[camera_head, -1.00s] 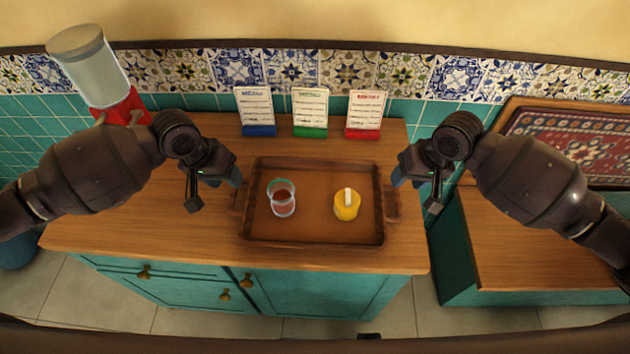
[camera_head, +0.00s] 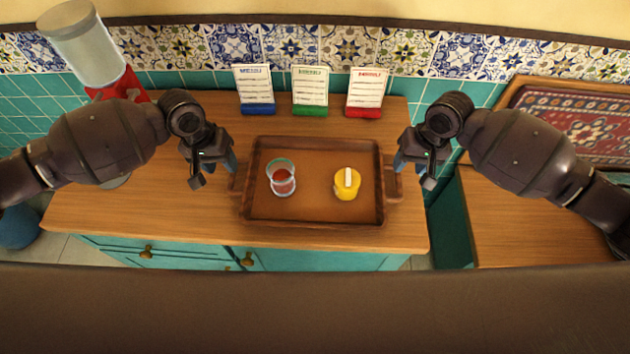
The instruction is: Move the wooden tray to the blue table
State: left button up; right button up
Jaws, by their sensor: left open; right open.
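The wooden tray (camera_head: 315,214) lies flat on the wooden top of a teal cabinet (camera_head: 120,208). It has a handle at each short side and holds a glass with red liquid (camera_head: 282,180) and a yellow container with a white strip on top (camera_head: 347,185). My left gripper (camera_head: 216,172) is open just left of the tray's left handle. My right gripper (camera_head: 410,174) is open by the tray's right handle. Neither gripper holds anything. Whether the fingers touch the handles I cannot tell. No table that is clearly blue shows.
Blue, green and red card holders (camera_head: 310,91) stand behind the tray. A dispenser with a red base (camera_head: 86,48) is at the back left. A lower wooden bench (camera_head: 530,220) with a patterned rug panel (camera_head: 580,120) is at the right. The counter's front strip is clear.

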aim_at(231, 178)
pick_arm(q)
jog(key=shift+d+f, duration=0.2)
jog(key=shift+f, duration=0.8)
jog(key=shift+d+f, duration=0.2)
jog(key=shift+f, duration=0.85)
jog(key=shift+d+f, duration=0.2)
jog(key=shift+f, duration=0.8)
pick_arm(e)
jog(key=shift+a+f, duration=0.2)
jog(key=shift+f, duration=0.8)
jog(key=shift+a+f, duration=0.15)
jog(key=shift+f, duration=0.85)
jog(key=shift+a+f, duration=0.2)
jog(key=shift+f, duration=0.8)
pick_arm(q)
grip_shut()
pick_arm(e)
grip_shut()
